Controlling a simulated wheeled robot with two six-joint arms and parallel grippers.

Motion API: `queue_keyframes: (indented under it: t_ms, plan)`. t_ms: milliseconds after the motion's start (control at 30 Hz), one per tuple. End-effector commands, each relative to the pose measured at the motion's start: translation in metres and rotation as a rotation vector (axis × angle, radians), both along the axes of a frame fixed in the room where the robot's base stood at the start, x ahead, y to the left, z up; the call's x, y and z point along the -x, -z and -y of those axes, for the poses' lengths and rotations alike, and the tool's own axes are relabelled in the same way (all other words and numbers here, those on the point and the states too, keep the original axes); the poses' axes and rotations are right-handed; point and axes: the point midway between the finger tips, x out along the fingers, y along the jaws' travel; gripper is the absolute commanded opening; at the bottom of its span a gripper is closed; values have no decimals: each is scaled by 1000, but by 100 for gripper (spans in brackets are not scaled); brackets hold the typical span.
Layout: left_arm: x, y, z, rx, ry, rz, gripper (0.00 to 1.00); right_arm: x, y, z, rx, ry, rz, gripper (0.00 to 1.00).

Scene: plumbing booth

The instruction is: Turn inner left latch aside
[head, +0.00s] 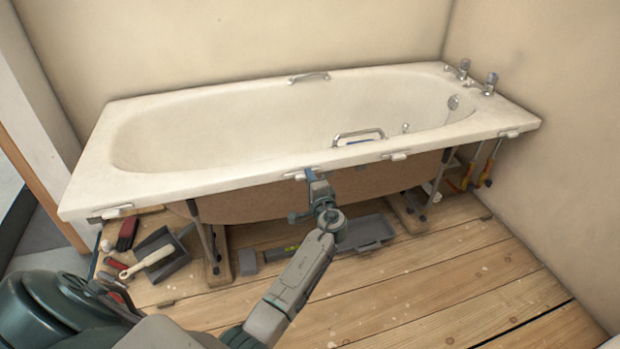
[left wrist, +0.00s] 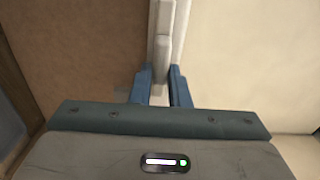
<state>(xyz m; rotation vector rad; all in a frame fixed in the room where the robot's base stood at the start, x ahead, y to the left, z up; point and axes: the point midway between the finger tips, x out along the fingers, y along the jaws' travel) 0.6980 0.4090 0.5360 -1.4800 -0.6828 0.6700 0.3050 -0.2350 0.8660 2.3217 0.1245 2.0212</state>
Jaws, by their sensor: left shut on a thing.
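The inner left latch (head: 298,176) is a small pale piece on the underside of the bath's front rim, left of the middle. My left gripper (head: 312,178) is at this latch, its blue fingers just under the rim. In the left wrist view the latch (left wrist: 161,62) runs between the two blue fingers of the gripper (left wrist: 160,88), which are shut on it. My right gripper is out of view.
Other latches sit along the rim: outer left (head: 115,211), inner right (head: 398,155) and outer right (head: 508,134). A dustpan (head: 165,264) and a brush (head: 152,263) lie at left. The floorboards in front are clear.

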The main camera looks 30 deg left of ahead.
Motion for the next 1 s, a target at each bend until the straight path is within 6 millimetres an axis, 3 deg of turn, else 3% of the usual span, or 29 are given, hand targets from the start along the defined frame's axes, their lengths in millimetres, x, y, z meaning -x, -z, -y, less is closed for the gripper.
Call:
queue_keyframes:
  t_ms: [300,333,433,767,1000]
  plan:
    - [0,1,1,2,1,-3,0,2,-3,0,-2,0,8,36]
    - [0,1,1,2,1,-3,17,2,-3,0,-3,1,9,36]
    - [0,1,1,1,1,-2,36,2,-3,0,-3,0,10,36]
    - [2,1,3,1,1,-2,36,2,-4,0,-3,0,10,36]
    - [26,1,32,4,2,-2,36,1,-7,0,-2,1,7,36]
